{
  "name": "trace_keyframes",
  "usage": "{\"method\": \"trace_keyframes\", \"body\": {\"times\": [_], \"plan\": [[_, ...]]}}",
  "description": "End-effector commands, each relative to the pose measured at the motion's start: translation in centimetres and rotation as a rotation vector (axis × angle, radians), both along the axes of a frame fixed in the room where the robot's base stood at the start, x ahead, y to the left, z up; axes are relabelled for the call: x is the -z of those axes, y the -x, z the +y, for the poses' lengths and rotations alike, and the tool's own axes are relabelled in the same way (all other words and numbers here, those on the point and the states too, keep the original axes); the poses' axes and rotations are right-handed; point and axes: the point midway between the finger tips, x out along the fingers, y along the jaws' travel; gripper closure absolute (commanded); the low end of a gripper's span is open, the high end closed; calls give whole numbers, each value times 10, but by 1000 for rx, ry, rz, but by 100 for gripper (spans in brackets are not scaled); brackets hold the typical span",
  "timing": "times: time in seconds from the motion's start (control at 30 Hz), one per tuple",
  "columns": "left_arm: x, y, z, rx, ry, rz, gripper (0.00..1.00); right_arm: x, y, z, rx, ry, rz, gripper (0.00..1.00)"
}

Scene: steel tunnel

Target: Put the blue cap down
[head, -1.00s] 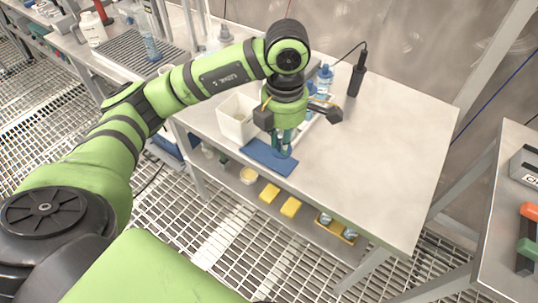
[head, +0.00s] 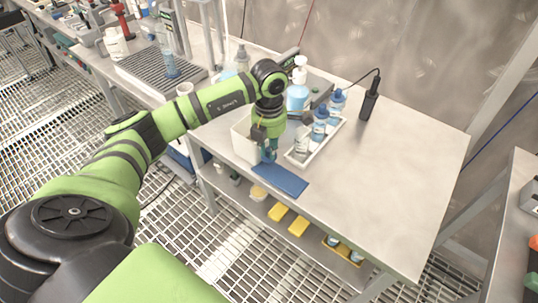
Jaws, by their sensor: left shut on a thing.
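My left gripper (head: 268,154) points down over the near edge of the table (head: 390,170), between a white bin (head: 240,142) and a blue mat (head: 281,180). It is shut on the blue cap, which is too small and too covered by the fingers to make out clearly. The mat lies flat and its visible part is bare. A white tray (head: 317,156) to the right of the gripper holds small bottles. Two of them, the middle bottle (head: 320,124) and the back bottle (head: 337,104), have blue caps. The front bottle (head: 302,143) shows no blue cap. My right gripper is out of view.
A pump bottle (head: 298,94) with blue liquid stands behind the tray. A black device (head: 369,104) with a cable stands at the back. The table's right half is clear. Yellow items (head: 298,226) lie on the lower shelf.

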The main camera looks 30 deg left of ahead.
Motion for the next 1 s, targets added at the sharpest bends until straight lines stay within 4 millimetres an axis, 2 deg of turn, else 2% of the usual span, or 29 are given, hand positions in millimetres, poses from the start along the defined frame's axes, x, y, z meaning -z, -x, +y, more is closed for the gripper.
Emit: {"method": "trace_keyframes", "body": {"times": [0.3, 0.7, 0.73, 0.77, 0.8, 1.0], "plan": [[38, 1, 0, 2, 1, 4, 99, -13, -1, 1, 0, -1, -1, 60], [45, 0, 0, 2, 0, 1, 99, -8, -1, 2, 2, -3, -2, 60], [44, 0, 0, 2, 0, 1, 74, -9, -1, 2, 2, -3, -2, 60], [43, 0, 0, 1, 0, 1, 62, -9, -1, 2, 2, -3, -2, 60], [43, 0, 0, 2, 1, 1, 58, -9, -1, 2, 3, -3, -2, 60], [43, 0, 0, 1, 1, 1, 58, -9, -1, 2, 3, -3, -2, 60]]}}
